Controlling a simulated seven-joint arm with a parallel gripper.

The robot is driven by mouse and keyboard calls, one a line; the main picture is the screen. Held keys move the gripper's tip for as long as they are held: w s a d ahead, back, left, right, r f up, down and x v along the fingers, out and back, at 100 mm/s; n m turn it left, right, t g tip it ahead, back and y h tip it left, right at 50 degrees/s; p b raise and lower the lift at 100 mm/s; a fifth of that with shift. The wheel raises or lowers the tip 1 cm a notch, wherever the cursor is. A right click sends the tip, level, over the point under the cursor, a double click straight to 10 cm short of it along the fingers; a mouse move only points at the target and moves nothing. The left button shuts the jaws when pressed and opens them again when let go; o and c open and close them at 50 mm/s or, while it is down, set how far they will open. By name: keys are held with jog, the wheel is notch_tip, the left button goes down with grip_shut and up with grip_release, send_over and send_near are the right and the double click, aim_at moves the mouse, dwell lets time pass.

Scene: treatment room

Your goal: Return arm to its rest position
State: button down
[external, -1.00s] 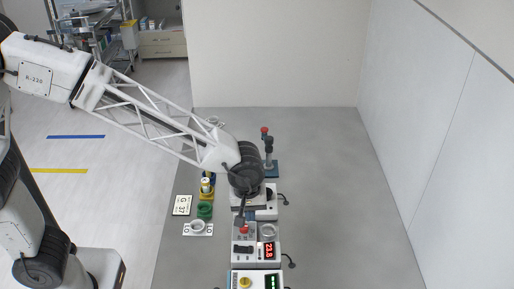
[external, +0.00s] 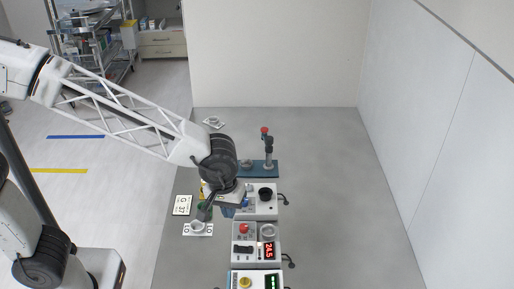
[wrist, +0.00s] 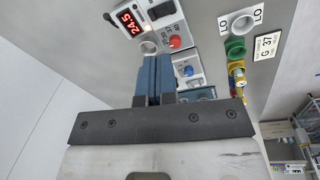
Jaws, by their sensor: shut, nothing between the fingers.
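My gripper (external: 228,211) hangs over the left part of the panel devices in the external view, at the end of my white lattice arm. In the wrist view its two blue fingers (wrist: 153,80) are pressed together with nothing between them. The fingers look apart from the devices, though the exact height is hard to tell. My gripper and wrist partly hide the green ring and yellow fitting in the external view.
Grey surface at right is clear.

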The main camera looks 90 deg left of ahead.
jog(key=s+d+r+m, duration=0.2)
jog(key=s+m, duration=0.3)
jog(key=s, duration=0.4)
jog(key=s+d+r+m+t, duration=0.1)
jog(key=s+d+m, duration=0.2)
jog(key=s, duration=0.7)
jog(key=s+d+r+m, duration=0.2)
jog(key=s+m, duration=0.5)
jog(key=s, duration=0.2)
jog(key=shift+s+d+r, duration=0.25)
jog(key=shift+d+r, duration=0.05)
jog(key=shift+r, duration=0.05)
jog(key=shift+w, duration=0.1)
dwell(1.2)
